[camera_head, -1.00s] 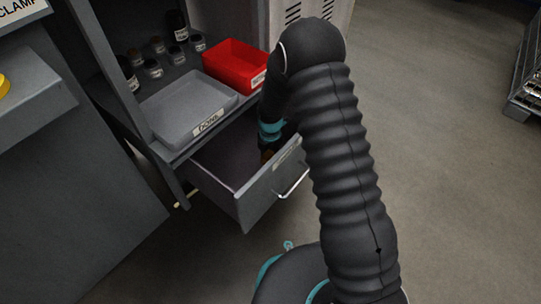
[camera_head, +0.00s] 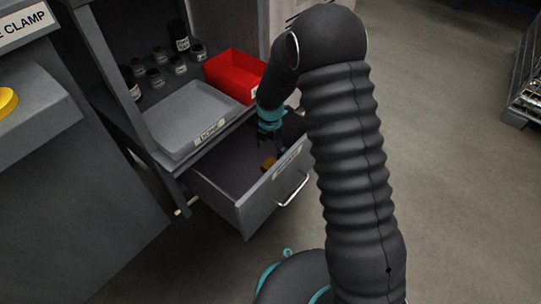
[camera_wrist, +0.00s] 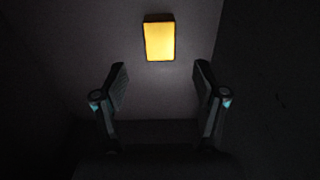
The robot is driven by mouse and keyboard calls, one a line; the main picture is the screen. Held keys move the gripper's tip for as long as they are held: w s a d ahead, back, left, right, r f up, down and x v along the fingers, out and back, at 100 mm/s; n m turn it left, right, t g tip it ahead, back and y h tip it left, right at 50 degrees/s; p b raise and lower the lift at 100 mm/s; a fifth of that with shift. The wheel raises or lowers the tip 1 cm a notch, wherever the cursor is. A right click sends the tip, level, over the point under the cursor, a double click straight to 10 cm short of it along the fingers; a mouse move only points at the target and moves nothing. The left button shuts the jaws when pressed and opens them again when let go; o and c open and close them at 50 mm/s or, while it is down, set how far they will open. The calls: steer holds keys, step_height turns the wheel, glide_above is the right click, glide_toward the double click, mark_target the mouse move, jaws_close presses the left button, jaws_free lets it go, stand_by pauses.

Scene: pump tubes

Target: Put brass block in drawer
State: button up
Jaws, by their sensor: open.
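The brass block (camera_head: 268,163) lies on the floor of the open drawer (camera_head: 218,182), near its front panel. In the wrist view the brass block (camera_wrist: 159,41) shows as a bright yellow rectangle beyond the fingertips, apart from both fingers. My gripper (camera_wrist: 160,85) is open and empty, with its two fingers spread wide. In the head view my gripper (camera_head: 273,142) points down over the drawer, a little above and behind the block. My arm hides the drawer's right back part.
A grey labelled tray (camera_head: 190,115) and a red bin (camera_head: 235,75) sit on the shelf above the drawer, with several small jars (camera_head: 157,78) behind. The drawer handle (camera_head: 296,190) sticks out in front. The left part of the drawer is clear.

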steer(key=s+d+r+m+t, duration=0.1)
steer(key=s+d+r+m, duration=0.3)
steer(key=r, duration=0.5)
steer(key=s+d+r+m+t, duration=0.1)
steer(key=s+d+r+m, duration=0.2)
steer(key=r+m, duration=0.35)
steer(key=s+d+r+m+t, duration=0.1)
steer(key=s+d+r+m, duration=0.2)
steer(key=r, duration=0.7)
steer(key=s+d+r+m+t, duration=0.1)
steer(key=s+d+r+m, duration=0.2)
steer(key=s+m, duration=0.4)
steer(key=s+d+r+m+t, duration=0.1)
steer(key=s+d+r+m, duration=0.3)
steer(key=s+m, duration=0.4)
steer(key=shift+s+r+t, duration=0.15)
steer(key=shift+s+t, duration=0.15)
steer(key=shift+s, duration=1.55)
